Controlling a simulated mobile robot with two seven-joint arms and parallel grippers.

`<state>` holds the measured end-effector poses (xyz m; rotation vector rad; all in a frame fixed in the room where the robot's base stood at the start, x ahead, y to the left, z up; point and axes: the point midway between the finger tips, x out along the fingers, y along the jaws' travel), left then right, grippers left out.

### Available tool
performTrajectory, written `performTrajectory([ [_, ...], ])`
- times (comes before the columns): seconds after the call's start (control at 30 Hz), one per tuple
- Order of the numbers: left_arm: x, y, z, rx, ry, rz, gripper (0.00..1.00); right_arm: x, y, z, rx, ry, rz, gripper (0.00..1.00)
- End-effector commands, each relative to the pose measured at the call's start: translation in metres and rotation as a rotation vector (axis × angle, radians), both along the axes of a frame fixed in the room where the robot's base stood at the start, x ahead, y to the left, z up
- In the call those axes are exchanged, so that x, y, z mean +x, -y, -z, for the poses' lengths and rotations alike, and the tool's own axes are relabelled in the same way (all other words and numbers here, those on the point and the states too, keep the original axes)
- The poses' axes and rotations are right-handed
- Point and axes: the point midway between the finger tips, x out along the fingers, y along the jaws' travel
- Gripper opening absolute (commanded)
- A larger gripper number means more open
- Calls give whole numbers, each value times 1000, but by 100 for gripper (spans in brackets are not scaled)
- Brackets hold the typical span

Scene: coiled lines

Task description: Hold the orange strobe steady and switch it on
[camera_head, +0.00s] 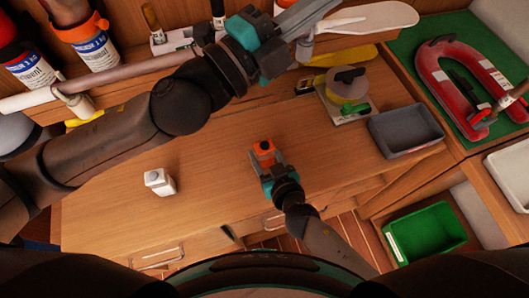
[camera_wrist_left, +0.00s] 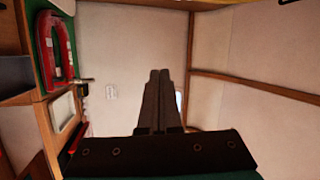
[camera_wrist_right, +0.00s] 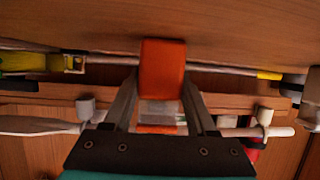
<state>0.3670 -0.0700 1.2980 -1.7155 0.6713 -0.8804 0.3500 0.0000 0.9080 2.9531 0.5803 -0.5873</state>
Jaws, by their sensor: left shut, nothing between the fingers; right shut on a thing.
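The orange strobe (camera_head: 264,146) is above the wooden workbench in the head view, with a small dark spot on its top. My right gripper (camera_head: 266,158) is shut on it. In the right wrist view the orange strobe (camera_wrist_right: 162,68) sits between the two fingers, with a pale band and more orange below. My left gripper (camera_head: 318,10) is up at the back of the bench, apart from the strobe. In the left wrist view its fingers (camera_wrist_left: 157,76) are together and empty.
A small white container (camera_head: 160,181) stands on the bench at left. A grey tray (camera_head: 406,131) and a yellowish round device (camera_head: 347,86) are at right. A green bin (camera_head: 425,234) is lower right. A red horseshoe-shaped item (camera_head: 462,75) lies on a green mat. The middle bench is clear.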

Motion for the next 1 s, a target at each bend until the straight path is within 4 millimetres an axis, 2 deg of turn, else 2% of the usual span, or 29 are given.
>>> performTrajectory([
  [0.1,20,-16,26,-20,-200,-113,0,0,0,0,0,0,0,0],
  [0.27,32,-37,75,4,-476,-249,0,0,0,0,0,0,0,0],
  [0.4,25,-53,124,67,-718,-341,0,0,0,0,0,0,0,0],
  [0.6,-3,-70,178,186,-984,-413,0,0,0,0,0,0,0,0],
  [0.8,-24,-78,202,261,-1107,-435,0,0,0,0,0,0,0,0],
  [1.0,-27,-79,218,275,-1128,-437,0,0,0,0,0,0,0,0],
])
